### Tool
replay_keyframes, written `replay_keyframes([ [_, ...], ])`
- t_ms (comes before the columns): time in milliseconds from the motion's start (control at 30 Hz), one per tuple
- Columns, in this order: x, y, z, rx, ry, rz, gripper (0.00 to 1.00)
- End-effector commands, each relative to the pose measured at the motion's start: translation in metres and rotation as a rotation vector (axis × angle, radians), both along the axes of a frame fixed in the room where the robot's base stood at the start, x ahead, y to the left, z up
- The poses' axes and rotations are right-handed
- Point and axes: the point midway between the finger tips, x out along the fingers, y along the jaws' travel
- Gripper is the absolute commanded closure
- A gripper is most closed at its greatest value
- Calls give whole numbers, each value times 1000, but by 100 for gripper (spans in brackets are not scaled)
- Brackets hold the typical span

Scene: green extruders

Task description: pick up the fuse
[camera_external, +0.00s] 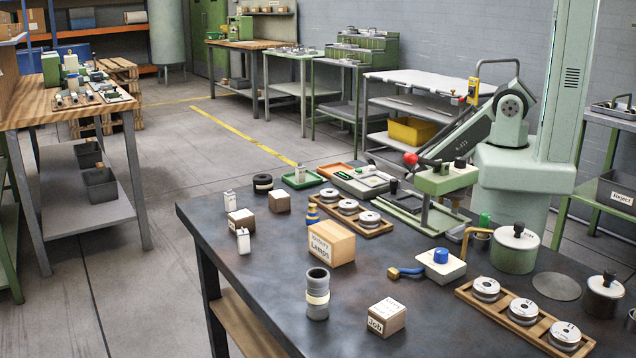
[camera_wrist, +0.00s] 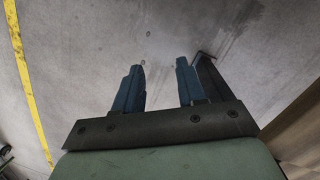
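My gripper (camera_wrist: 160,66) shows in the wrist view with two blue fingers apart, nothing between them, and bare floor beyond. I cannot make out its fingers in the external view. No thing there is clearly marked as the fuse. Small white upright pieces stand on the dark table (camera_external: 265,295): one at the left (camera_external: 230,200), one nearer the front (camera_external: 244,240), and one (camera_external: 300,173) at the green tray. I cannot tell whether any of these is the fuse. None shows in the wrist view.
A lamps box (camera_external: 331,242), a grey cylinder (camera_external: 317,295) and a job block (camera_external: 386,318) stand on the table. Two wooden racks of spools (camera_external: 525,312) lie there. A green press (camera_external: 445,180) and a lidded pot (camera_external: 515,250) stand at the right. The front left is clear.

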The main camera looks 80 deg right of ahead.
Motion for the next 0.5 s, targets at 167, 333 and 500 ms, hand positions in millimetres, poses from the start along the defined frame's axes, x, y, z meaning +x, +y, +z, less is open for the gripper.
replay_keyframes([
  [167, 91, -64, 14, -78, -235, -142, 60],
  [333, 155, -101, 43, -114, -358, -227, 60],
  [500, 208, -116, 77, -123, -414, -286, 60],
])
